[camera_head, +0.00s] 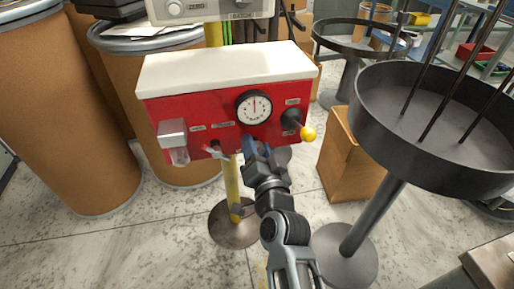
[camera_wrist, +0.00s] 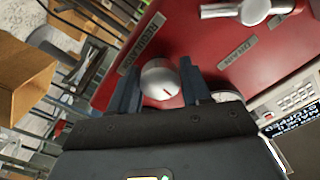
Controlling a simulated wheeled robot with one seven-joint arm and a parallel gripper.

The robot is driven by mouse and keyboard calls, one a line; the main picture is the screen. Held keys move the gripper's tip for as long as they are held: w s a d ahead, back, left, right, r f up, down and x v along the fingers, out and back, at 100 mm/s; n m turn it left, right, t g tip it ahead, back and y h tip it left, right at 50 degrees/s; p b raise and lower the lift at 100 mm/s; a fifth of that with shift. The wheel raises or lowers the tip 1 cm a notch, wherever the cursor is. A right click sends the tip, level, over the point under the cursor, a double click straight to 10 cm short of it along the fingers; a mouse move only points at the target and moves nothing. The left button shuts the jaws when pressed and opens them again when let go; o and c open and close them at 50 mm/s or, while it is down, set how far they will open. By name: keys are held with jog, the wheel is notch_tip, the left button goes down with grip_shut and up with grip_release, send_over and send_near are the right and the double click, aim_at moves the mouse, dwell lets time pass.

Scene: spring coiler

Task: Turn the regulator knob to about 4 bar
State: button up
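The regulator knob (camera_wrist: 160,82) is a silver round knob with a red mark on its face, beside a label plate on the red panel (camera_wrist: 105,92). My gripper (camera_wrist: 161,74) has one finger on each side of it. No clear gap shows between fingers and knob, but I cannot tell if they press on it. In the head view my gripper (camera_head: 258,150) is at the panel's lower front, hiding the knob. The round pressure gauge (camera_head: 254,107) is just above, its needle pointing about straight up; its numbers are too small to read.
A lever with a yellow ball (camera_head: 308,133) sticks out right of the gauge. A clear-bowled unit (camera_head: 174,141) and a small red-handled lever (camera_head: 214,150) are to the left. A dark round tray (camera_head: 385,92) stands at right.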

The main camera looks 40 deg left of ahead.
jog(key=shift+o, duration=1.4)
jog(key=v, duration=0.8)
jog(key=s+d+f+m+t+h+p, duration=0.15)
jog(key=s+d+h+p, duration=0.35)
jog(key=d, duration=0.8)
jog(key=s+d+m+t+h+p, duration=0.15)
jog(key=s+d, duration=0.45)
jog(key=d, duration=0.8)
jog(key=s+d+r+h+p, duration=0.2)
jog(key=s+d+r+h, duration=0.1)
jog(key=s+d+r, duration=0.5)
jog(key=s+d+r+n+h+p, duration=0.1)
jog(key=s+d+r+h+p, duration=0.2)
jog(key=s+d+r, duration=0.4)
jog(key=s+r+h, duration=0.1)
jog(key=s+r, duration=0.1)
jog(key=s, duration=0.4)
jog(key=shift+d+r+p, duration=0.25)
jog(key=shift+d+p, duration=0.05)
jog(key=shift+d, duration=0.1)
